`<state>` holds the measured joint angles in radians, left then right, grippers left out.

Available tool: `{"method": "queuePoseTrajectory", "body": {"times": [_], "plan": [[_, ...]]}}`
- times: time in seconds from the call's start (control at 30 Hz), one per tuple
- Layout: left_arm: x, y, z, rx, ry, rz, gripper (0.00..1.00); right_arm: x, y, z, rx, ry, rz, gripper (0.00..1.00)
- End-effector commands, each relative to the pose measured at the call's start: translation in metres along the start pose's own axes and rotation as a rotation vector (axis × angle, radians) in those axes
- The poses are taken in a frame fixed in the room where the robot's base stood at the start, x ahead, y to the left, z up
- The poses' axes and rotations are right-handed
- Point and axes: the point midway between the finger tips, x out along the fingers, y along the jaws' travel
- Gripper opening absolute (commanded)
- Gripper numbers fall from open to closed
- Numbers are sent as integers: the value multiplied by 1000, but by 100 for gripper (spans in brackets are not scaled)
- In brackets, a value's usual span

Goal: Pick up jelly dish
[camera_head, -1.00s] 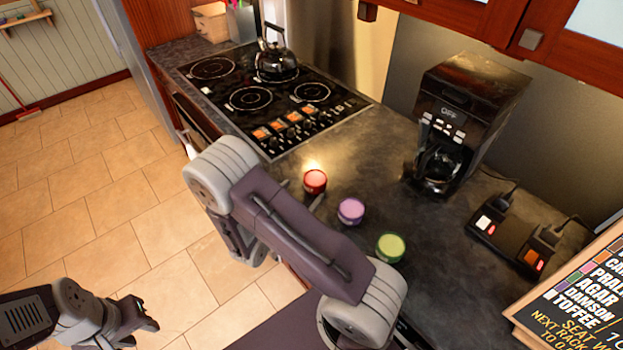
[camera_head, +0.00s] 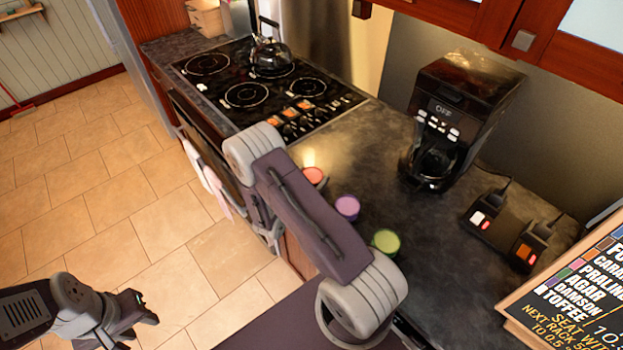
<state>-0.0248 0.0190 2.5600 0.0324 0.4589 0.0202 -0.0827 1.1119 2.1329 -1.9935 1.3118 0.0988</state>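Three small round dishes stand in a row on the dark counter: a red one (camera_head: 315,176), a purple one (camera_head: 347,207) and a green one (camera_head: 386,241). I cannot tell which one is the jelly dish. My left gripper (camera_head: 143,308) is at the lower left over the floor, far from the dishes; its finger gap is not clear. My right arm crosses in front of the counter's edge, left of the dishes. My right gripper (camera_head: 265,222) is mostly hidden behind that arm, so its fingers cannot be read.
A stove (camera_head: 262,84) with a black kettle (camera_head: 270,56) is behind the dishes. A coffee maker (camera_head: 458,115) and a black device with lit switches (camera_head: 508,228) stand to the right. A sign board (camera_head: 580,290) with colour swatches is at the lower right. Bare counter lies between dishes and coffee maker.

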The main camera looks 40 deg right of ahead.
Motion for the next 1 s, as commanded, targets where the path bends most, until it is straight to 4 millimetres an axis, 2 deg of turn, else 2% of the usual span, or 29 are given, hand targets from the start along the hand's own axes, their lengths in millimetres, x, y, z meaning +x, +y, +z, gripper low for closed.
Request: {"method": "queuePoseTrajectory", "body": {"times": [0.03, 0.17, 0.2, 0.5, 0.63, 0.73, 0.97, 1.0], "plan": [[0, 0, 0, 0, 0, 0, 36, 0, 0, 0, 0, 0, 0, 54], [0, 0, 0, 0, 0, 0, 36, 0, 0, 0, 0, 0, 0, 18], [0, 0, 0, 0, 0, 0, 36, 0, 0, 1, 1, -1, 0, 14], [1, 0, 0, 0, 0, 0, 36, -2, 0, 5, 1, -1, 0, 14], [3, 0, 0, 0, 0, 0, 36, -6, 1, 20, 4, -3, 1, 14], [5, 0, 0, 0, 0, 0, 36, -12, 1, 40, 6, -3, 2, 14], [12, 0, 1, 0, 0, 0, 36, -37, -48, 62, 0, -1, 0, 14], [3, 0, 0, 0, 0, 0, 36, -42, -56, 70, -3, -1, -2, 14]]}}
